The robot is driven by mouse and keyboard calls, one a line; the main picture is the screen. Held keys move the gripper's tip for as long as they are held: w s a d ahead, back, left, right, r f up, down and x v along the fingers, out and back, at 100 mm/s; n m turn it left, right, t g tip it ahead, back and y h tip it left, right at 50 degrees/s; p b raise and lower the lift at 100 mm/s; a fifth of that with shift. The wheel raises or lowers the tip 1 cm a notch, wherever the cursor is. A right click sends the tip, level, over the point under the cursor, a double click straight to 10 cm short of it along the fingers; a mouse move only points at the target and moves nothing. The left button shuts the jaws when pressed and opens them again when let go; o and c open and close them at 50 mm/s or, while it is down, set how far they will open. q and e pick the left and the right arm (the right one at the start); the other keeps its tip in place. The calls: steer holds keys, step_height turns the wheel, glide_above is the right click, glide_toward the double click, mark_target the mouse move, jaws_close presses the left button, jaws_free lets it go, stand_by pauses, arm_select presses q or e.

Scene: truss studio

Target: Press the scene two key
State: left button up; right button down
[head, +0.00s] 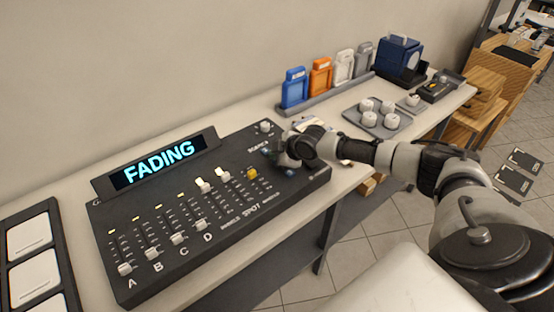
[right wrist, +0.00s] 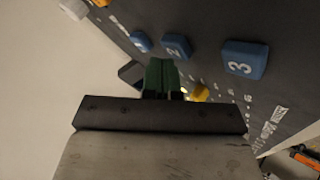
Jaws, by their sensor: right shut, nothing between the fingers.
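The black lighting console (head: 190,262) lies on the bench, and its display (head: 158,166) reads "FADING". In the right wrist view, the blue scene two key (right wrist: 177,45) sits between the blue key marked 3 (right wrist: 244,60) and another blue key (right wrist: 141,41). My right gripper (head: 279,154) is over the console's right part, by the "SCENES" lettering, and largely hides the keys in the head view. Its fingers (right wrist: 161,76) are shut and empty, just beside the scene two key in the wrist picture. Whether they touch the console, I cannot tell. My left gripper is out of view.
Faders A to D (head: 151,252) and a yellow-capped fader (head: 252,174) stand on the console. A rack of coloured packs (head: 294,87), a tray with white knobs (head: 378,118) and a dark blue case (head: 399,60) are further right. White panels (head: 30,240) lie left.

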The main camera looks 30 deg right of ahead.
steer(key=shift+r, duration=0.55)
steer(key=shift+p, duration=0.3)
step_height(320, 180, up, 5)
steer(key=p, duration=0.4)
stand_by(0.5)
